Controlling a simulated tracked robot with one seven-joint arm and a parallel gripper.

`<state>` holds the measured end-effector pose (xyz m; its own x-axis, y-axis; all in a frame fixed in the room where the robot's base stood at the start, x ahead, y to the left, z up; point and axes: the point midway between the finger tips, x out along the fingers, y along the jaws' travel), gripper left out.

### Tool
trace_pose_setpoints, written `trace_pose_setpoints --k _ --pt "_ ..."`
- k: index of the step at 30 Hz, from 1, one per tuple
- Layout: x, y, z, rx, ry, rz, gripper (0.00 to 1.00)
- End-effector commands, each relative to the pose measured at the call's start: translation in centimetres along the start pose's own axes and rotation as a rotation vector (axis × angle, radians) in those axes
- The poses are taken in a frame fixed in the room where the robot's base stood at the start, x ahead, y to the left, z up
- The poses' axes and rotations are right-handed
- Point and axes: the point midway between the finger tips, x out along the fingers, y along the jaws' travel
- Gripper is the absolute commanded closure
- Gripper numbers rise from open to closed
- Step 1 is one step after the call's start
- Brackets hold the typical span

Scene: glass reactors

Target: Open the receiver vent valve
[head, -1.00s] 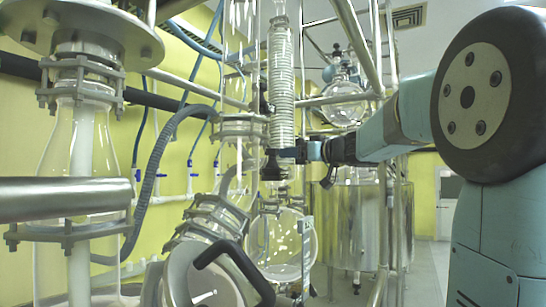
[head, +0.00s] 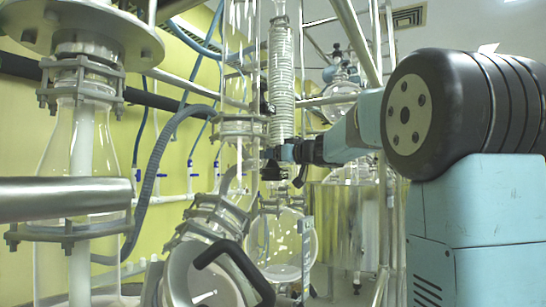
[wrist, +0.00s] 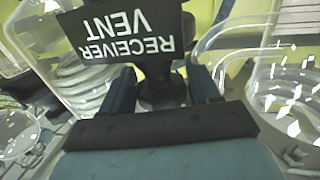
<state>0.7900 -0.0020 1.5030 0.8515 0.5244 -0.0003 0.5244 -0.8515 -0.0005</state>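The black sign reading "RECEIVER VENT" (wrist: 124,27) is upside down at the top of the wrist view. A dark valve part (wrist: 161,92) is below and behind it, between the two fingers of my gripper (wrist: 162,88). The fingers are spread, one on each side of this part; I cannot tell whether they touch it. In the head view my gripper (head: 280,154) is in front of the dark fittings below the coiled glass condenser (head: 281,85). The valve handle's position is not clear there.
A round glass flask (head: 282,245) hangs below my gripper. A large flanged glass vessel with a black handle (head: 205,270) is nearer, to the left. Metal frame pipes (head: 352,35) cross above my arm. Glass curves on both sides in the wrist view.

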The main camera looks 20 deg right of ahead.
Motion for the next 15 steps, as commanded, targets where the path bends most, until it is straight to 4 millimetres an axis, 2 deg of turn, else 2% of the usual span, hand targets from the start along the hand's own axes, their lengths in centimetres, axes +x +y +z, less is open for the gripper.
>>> trace_pose_setpoints --k 2,10,15 --pt "-0.02 0.02 0.00 0.000 0.000 0.000 0.47" --pt "-0.06 0.06 0.00 0.000 0.000 0.001 0.72" --pt "-0.07 0.10 0.03 0.000 0.000 -0.007 0.73"
